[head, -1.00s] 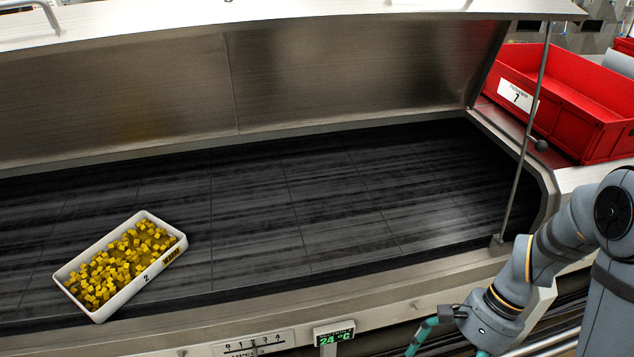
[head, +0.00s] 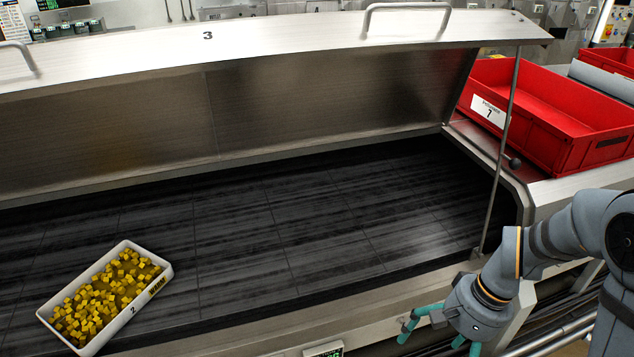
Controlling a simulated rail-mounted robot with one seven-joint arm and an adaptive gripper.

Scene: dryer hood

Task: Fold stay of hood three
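Hood three (head: 290,45) is a long steel lid marked "3", standing raised over a dark belt bed. The stay (head: 497,180) is a thin steel rod at the hood's right end. It runs from the hood's front corner down to the front rim of the bed. My gripper (head: 440,337), with teal fingers, is at the bottom right, in front of the bed and below the stay's foot. Its fingers are spread apart with nothing seen between them, and it appears clear of the stay.
A white tray of yellow cubes (head: 148,267) lies on the bed (head: 330,220) at the left. A red crate (head: 580,145) marked 7 stands on the right ledge. A handle (head: 407,8) sits on the hood's top. The rest of the bed is clear.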

